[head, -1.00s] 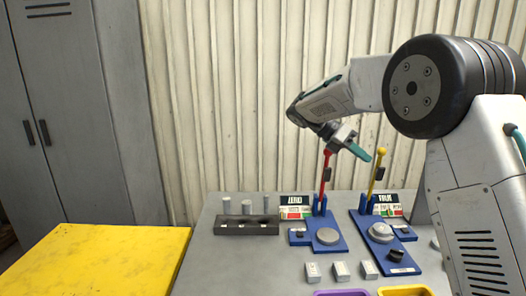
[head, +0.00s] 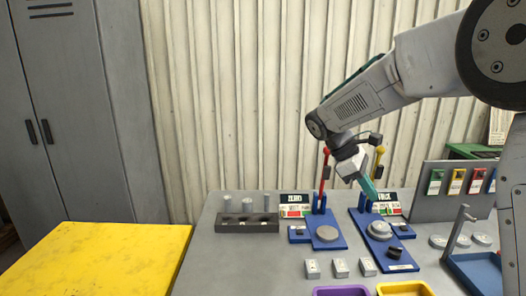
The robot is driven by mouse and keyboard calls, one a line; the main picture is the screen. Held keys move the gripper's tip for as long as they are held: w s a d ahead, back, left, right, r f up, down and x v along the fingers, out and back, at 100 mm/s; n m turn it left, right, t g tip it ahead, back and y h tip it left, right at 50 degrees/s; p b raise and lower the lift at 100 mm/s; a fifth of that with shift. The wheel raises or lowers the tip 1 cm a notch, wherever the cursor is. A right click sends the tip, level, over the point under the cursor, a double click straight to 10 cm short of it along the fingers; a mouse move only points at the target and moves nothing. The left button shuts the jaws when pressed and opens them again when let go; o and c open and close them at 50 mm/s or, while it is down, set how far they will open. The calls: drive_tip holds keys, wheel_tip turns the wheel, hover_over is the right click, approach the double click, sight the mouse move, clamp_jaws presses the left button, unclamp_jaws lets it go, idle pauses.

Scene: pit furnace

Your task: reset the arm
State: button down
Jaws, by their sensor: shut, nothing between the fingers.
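My arm reaches in from the right in the head view. My gripper (head: 369,188) has teal fingers, is shut and empty, and points down and to the right. Its tips appear over the right blue lever fixture, in front of the yellow-knobbed lever (head: 378,162). Whether the tips touch anything, I cannot tell. The red lever (head: 325,172) stands upright on the left blue fixture (head: 328,235), just left of the gripper. The right blue fixture (head: 400,262) carries a round grey disc and a dark knob.
A dark block with several grey cylinders (head: 247,224) stands at the left of the grey table (head: 240,270). Small pale blocks (head: 340,267) and purple (head: 341,291) and yellow (head: 404,289) trays are in front. A tag board (head: 440,203) and a blue tray (head: 470,277) stand right. A yellow surface (head: 95,262) lies left.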

drive_tip(key=s+m+t+y, duration=0.4)
drive_tip(key=s+m, duration=0.8)
drive_tip(key=s, duration=2)
drive_tip(key=y, duration=0.2)
drive_tip(key=shift+r+t+y, duration=0.3)
drive_tip(key=shift+y, duration=0.1)
